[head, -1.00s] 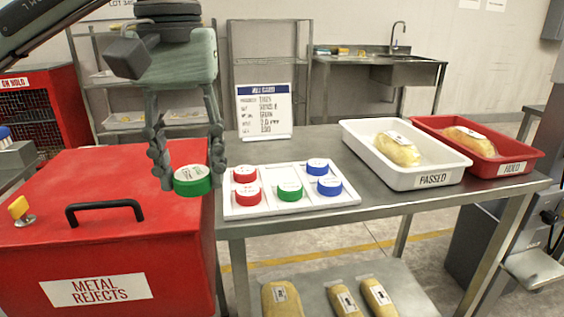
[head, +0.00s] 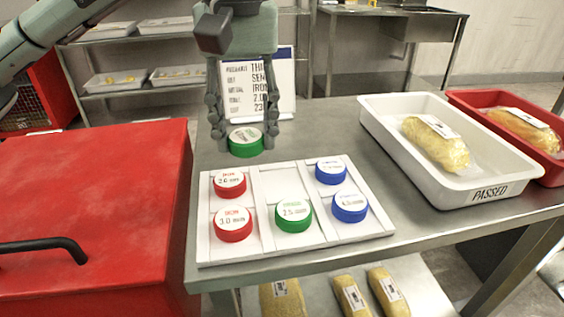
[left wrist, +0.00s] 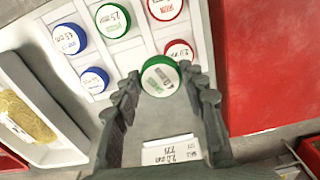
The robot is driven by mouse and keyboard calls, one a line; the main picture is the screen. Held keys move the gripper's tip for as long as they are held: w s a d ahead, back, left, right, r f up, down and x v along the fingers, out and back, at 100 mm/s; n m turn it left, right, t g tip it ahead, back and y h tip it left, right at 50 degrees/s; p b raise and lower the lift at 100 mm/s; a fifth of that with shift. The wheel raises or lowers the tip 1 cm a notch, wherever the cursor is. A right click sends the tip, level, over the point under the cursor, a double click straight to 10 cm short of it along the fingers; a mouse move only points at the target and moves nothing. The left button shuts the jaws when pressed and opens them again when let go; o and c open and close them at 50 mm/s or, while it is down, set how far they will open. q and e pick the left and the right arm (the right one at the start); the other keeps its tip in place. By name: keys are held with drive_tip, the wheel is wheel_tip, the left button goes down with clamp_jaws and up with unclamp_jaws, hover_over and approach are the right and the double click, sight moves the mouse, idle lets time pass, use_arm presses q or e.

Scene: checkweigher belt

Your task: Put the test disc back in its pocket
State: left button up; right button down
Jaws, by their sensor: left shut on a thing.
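A green test disc (head: 246,142) with a white printed top is held between the fingertips of my left gripper (head: 243,140). It also shows in the left wrist view (left wrist: 160,76). The gripper is shut on it, just behind the far edge of the white tray (head: 390,232). In the tray, two red discs (head: 232,224) fill the left column and two blue discs (head: 349,207) fill the right. Another green disc (head: 294,215) lies in the near middle pocket. The far middle pocket (head: 282,182) shows bare. My right gripper is out of view.
The red metal rejects box (head: 95,190) with a black handle stands left of the table. A card stand (head: 284,85) is behind the gripper. A white bin marked PASSED (head: 480,195) and a red bin (head: 545,168) hold yellow packs at right. Bare table lies between tray and bins.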

use_arm(q)
hover_over(282, 183)
drive_tip(key=f, duration=0.2)
drive_tip(key=shift+s+a+f+p, duration=0.1)
drive_tip(key=shift+a+f+p, duration=0.15)
drive_tip(key=shift+f+p, duration=0.1)
drive_tip(key=shift+d+f, duration=0.15)
drive_tip(key=shift+d, duration=0.1)
wheel_tip(282, 183, down, 4)
drive_tip(key=shift+r, duration=0.15)
drive_tip(key=shift+f, duration=0.2)
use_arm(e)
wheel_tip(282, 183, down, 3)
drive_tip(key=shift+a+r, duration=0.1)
use_arm(q)
drive_tip(key=shift+f, duration=0.1)
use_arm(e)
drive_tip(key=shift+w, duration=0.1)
